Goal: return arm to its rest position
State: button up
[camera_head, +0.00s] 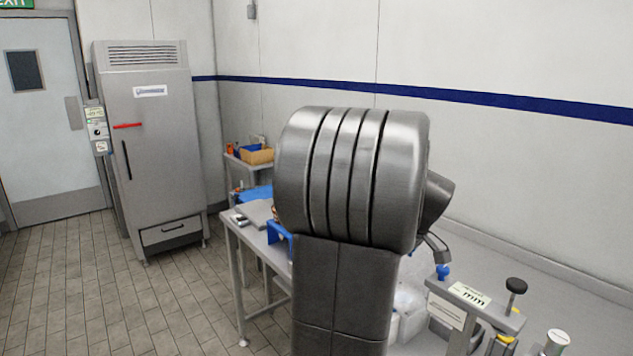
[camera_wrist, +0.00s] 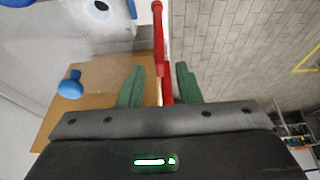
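My arm (camera_head: 345,190) stands large and grey in the middle of the head view and hides much of the bench behind it. I cannot make out my gripper in that view. In the wrist view my gripper (camera_wrist: 160,67) has two green fingers standing apart, with a clear gap between them. A red bar (camera_wrist: 158,35) shows through this gap and runs beyond the fingertips. It appears free of both fingers, with space on either side of it.
A blue knob (camera_wrist: 70,84) and a brown surface (camera_wrist: 65,128) lie left of the fingers; tiled floor (camera_wrist: 230,55) lies right. In the head view, a bench (camera_head: 240,232) and a device with a black knob (camera_head: 516,286) stand beside my arm. A metal cabinet (camera_head: 160,190) stands left.

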jog(key=shift+w+a+f, duration=0.15)
jog(key=shift+w+f, duration=0.05)
jog(key=shift+f, duration=0.25)
jog(key=shift+m, duration=0.5)
jog(key=shift+s+r+m+t+h+p, duration=0.15)
jog(key=shift+m+t+h+p, duration=0.2)
jog(key=shift+m, duration=0.35)
jog(key=m+h, duration=0.1)
jog(key=m, duration=0.3)
jog(key=shift+a+t+h, duration=0.15)
jog(key=shift+t+h, duration=0.1)
jog(key=shift+h, duration=0.1)
jog(key=shift+a+f+m+h, duration=0.15)
jog(key=shift+m+h, duration=0.35)
jog(key=shift+m, duration=0.9)
jog(key=shift+m+g+h+b, duration=0.25)
jog(key=shift+m+h, duration=0.2)
jog(key=shift+m, duration=0.8)
jog(key=shift+m+g+h+b, duration=0.15)
jog(key=shift+m+h+b, duration=0.25)
jog(key=shift+m, duration=0.85)
jog(key=shift+a+m+g+h, duration=0.1)
jog(key=shift+m+g+h, duration=0.5)
jog(key=shift+m, duration=1.3)
